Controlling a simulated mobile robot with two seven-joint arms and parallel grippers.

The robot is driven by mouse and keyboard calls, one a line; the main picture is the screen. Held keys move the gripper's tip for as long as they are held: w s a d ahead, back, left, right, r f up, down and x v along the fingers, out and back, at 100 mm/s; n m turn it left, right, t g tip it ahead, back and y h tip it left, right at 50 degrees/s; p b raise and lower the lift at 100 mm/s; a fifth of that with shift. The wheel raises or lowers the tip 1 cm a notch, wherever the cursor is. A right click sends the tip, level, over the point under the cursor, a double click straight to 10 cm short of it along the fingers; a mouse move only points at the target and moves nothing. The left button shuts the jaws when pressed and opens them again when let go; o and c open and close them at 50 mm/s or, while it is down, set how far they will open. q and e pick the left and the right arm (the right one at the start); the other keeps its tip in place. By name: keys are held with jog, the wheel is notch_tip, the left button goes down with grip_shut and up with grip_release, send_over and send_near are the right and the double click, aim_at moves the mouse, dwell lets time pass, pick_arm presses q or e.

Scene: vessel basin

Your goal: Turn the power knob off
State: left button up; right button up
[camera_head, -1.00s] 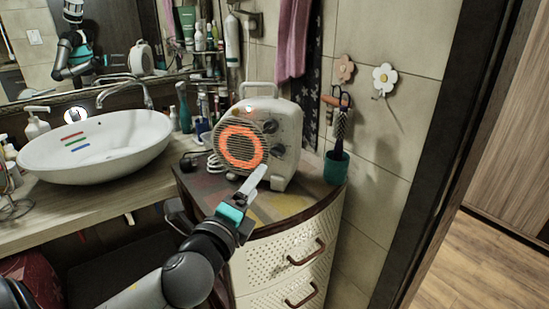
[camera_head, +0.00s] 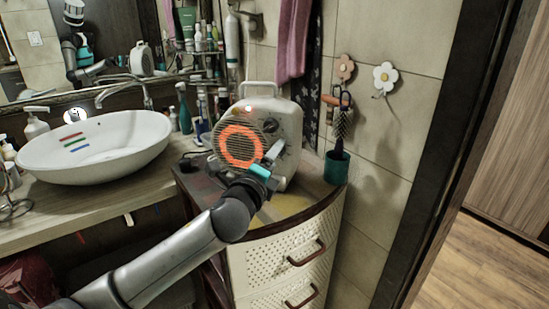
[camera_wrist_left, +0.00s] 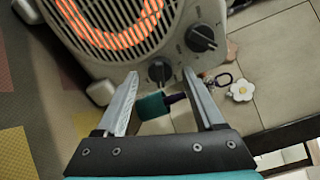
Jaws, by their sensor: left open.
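A white fan heater (camera_head: 287,115) stands on the cabinet top, its round grille (camera_head: 240,146) glowing orange. Its front has two dark knobs. The upper knob (camera_head: 270,126) shows in the head view and in the left wrist view (camera_wrist_left: 200,37). The lower knob (camera_wrist_left: 160,71) lies between the fingertips in the left wrist view; in the head view my gripper largely covers it. I cannot tell which is the power knob. My left gripper (camera_head: 275,153) is open in front of the heater, also in the left wrist view (camera_wrist_left: 160,74). Contact with the knob is unclear. My right gripper is out of view.
A teal cup (camera_head: 337,168) with a brush stands right of the heater on the cabinet (camera_head: 305,206). A white basin (camera_head: 100,147) and several bottles are to the left. Flower hooks (camera_head: 385,78) are on the tiled wall.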

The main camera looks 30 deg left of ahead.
pick_arm(q)
jog(key=shift+w, duration=0.25)
grip_shut()
dwell(0.5)
